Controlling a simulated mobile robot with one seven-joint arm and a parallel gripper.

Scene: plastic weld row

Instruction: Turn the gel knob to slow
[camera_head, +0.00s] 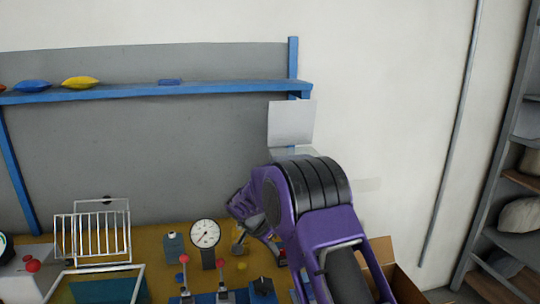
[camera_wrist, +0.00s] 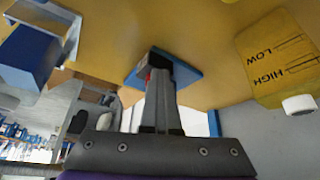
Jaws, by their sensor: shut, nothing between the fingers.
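My gripper (camera_wrist: 158,84) is shut, with its fingers together and nothing held. In the wrist view its tips reach a small blue plate (camera_wrist: 186,78) that carries a dark block with a bit of red; the fingers partly hide it, and I cannot tell whether they touch. No thing is readably marked as the gel knob or "slow". In the head view a dark knob (camera_head: 263,284) sits on a blue box at the bench front, left of my arm. A yellow block (camera_wrist: 276,62) in the wrist view reads LOW and HIGH.
A round gauge (camera_head: 205,233) stands left of my arm, with red-topped levers (camera_head: 184,260) in front. A white wire rack (camera_head: 102,236) is farther left. An open cardboard box (camera_head: 382,250) stands right of my arm. A blue shelf (camera_head: 200,87) runs above the bench.

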